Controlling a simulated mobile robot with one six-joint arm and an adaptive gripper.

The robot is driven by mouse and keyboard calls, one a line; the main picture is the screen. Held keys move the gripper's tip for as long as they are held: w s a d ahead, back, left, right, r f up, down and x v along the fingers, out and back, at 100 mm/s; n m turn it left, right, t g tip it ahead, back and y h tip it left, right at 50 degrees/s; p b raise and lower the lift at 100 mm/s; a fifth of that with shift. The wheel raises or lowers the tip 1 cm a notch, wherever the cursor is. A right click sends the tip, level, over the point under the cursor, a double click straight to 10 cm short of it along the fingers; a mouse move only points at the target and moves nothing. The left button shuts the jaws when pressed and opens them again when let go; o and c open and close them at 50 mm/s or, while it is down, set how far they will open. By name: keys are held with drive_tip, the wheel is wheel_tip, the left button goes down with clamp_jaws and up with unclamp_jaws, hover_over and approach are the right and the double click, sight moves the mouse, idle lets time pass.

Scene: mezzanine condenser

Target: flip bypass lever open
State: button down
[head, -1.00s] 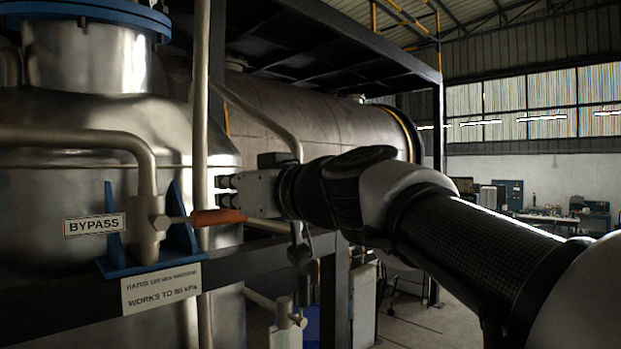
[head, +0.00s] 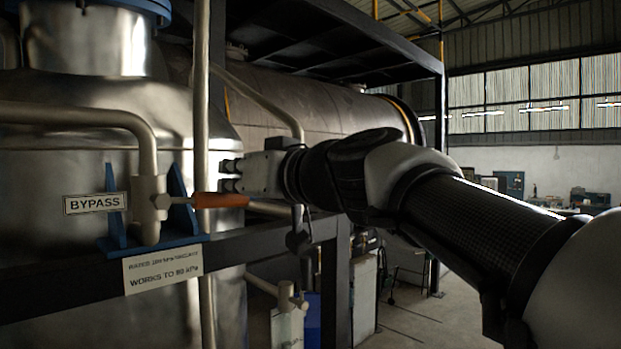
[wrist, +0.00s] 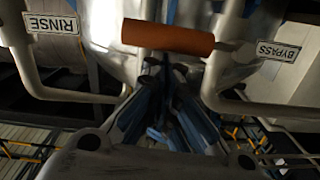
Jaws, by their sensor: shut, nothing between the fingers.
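The bypass lever has an orange handle (head: 221,200) that sticks out level to the right of the bypass valve (head: 148,208), beside the "BYPASS" sign (head: 95,203). My gripper (head: 224,176) is shut and empty. In the head view its fingertips appear just above the handle with a small gap in the picture; I cannot tell whether they touch it. In the wrist view the orange handle (wrist: 167,37) lies crosswise just beyond the closed fingertips (wrist: 165,68). The "BYPASS" sign (wrist: 278,50) is at the right there.
A vertical pipe (head: 201,90) stands behind the lever. A blue bracket (head: 183,213) and a dark beam (head: 80,280) with a "WORKS TO 80 kPa" plate (head: 162,270) lie near it. A "RINSE" sign (wrist: 53,23) with its pipe is at the wrist view's left.

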sight(230, 204)
drive_tip(key=shift+w+d+f+m+b, duration=0.1)
drive_tip(key=shift+w+f+m+b, duration=0.05)
drive_tip(key=shift+f+m+b, duration=0.5)
drive_tip(key=shift+w+d+f+m+b, duration=0.1)
drive_tip(key=shift+f+m+b, duration=0.35)
drive_tip(key=shift+f+b, duration=0.35)
drive_tip(key=shift+f+m+b, duration=0.7)
drive_tip(key=shift+m+b, duration=0.2)
drive_tip(key=shift+b, duration=0.2)
drive_tip(key=s+a+f+m+b, duration=0.4)
drive_tip(key=f+m+b, duration=0.4)
drive_tip(key=m, duration=0.3)
drive_tip(key=shift+s+y, duration=0.3)
drive_tip(key=shift+y, duration=0.1)
drive_tip(key=shift+f, duration=0.1)
drive_tip(key=shift+b, duration=0.3)
